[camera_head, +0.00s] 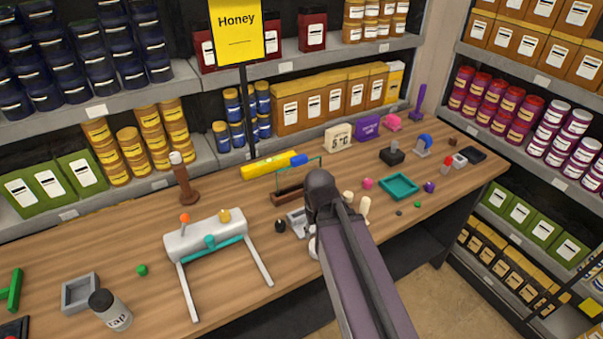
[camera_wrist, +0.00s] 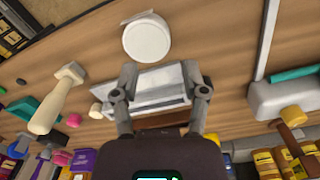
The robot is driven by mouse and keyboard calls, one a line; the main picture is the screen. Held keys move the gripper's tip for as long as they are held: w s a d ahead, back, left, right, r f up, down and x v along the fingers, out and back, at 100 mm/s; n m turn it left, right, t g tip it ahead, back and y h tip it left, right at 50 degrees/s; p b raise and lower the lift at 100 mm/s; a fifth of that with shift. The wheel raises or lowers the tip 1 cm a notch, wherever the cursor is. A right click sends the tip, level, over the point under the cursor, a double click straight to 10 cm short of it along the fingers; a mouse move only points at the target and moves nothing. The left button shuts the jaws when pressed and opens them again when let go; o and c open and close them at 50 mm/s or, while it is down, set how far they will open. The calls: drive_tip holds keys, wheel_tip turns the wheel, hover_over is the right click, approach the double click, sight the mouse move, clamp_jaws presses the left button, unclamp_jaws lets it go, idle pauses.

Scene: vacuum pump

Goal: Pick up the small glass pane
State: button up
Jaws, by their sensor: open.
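What looks like the small glass pane (camera_head: 298,177), clear with a thin green edge, stands upright at a dark brown wooden base (camera_head: 282,197) in the middle of the table in the head view. I cannot make it out in the wrist view. My gripper (camera_wrist: 160,72) is open in the wrist view, its two fingers over a grey boxy object (camera_wrist: 150,92); nothing is visibly held. The grey object also shows partly in the head view (camera_head: 296,220), in front of the wooden base.
A white round object (camera_wrist: 147,38) lies beyond the fingertips. A pale-handled tool (camera_wrist: 57,97) is to the left in the wrist view. A grey cylinder with teal bar (camera_head: 207,236), a black egg-shaped item (camera_head: 280,226) and a teal tray (camera_head: 398,186) flank my arm. Shelves stand behind.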

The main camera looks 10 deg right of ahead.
drive_tip(key=shift+d, duration=0.2)
drive_tip(key=o, duration=0.4)
drive_tip(key=shift+c, duration=0.2)
drive_tip(key=m+t+h+b, duration=0.3)
drive_tip(key=m+t+h, duration=0.1)
drive_tip(key=m+h, duration=0.95)
approach(291, 160)
drive_tip(key=shift+r+m+y, duration=0.45)
drive_tip(key=shift+m+y, duration=0.1)
drive_tip(key=shift+y, duration=0.1)
drive_tip(key=b+x, duration=0.3)
drive_tip(key=x, duration=0.4)
drive_tip(key=shift+d+f, duration=0.15)
drive_tip(key=shift+f, duration=0.05)
drive_tip(key=shift+w+d+f, duration=0.15)
drive_tip(key=shift+w+d, duration=0.05)
drive_tip(key=shift+d, duration=0.35)
